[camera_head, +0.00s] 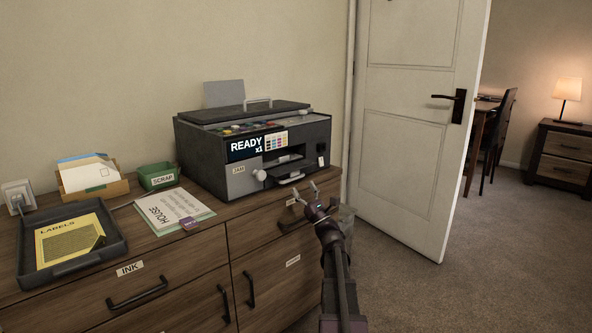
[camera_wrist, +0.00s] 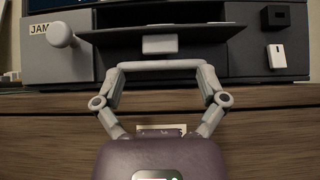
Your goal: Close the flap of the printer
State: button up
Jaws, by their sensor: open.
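The printer (camera_head: 200,150) stands on the wooden cabinet, with a screen reading "READY x1". A dark flap (camera_head: 290,179) sticks out, open, from the slot in its front. In the wrist view this flap (camera_wrist: 220,32) is a wide dark plate with a pale tab (camera_wrist: 160,44) under its middle. My gripper (camera_head: 305,188) is open, in front of and below the flap. In the wrist view my gripper (camera_wrist: 160,75) has its fingers spread below the flap. A pale bar (camera_wrist: 160,65) spans between the fingers; I cannot tell what it belongs to. I see no contact with the flap.
A grey JAM panel (camera_head: 243,179) with a round knob (camera_head: 259,175) is left of the flap. A paper stack (camera_head: 174,210), green SCRAP box (camera_head: 157,176), envelope holder (camera_head: 93,180) and LABELS tray (camera_head: 70,262) lie left. An open door (camera_head: 405,130) stands right.

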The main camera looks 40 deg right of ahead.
aim_at(296, 174)
jog(key=shift+p+x, duration=1.5)
jog(key=shift+x, duration=1)
jog(key=c, duration=1.2)
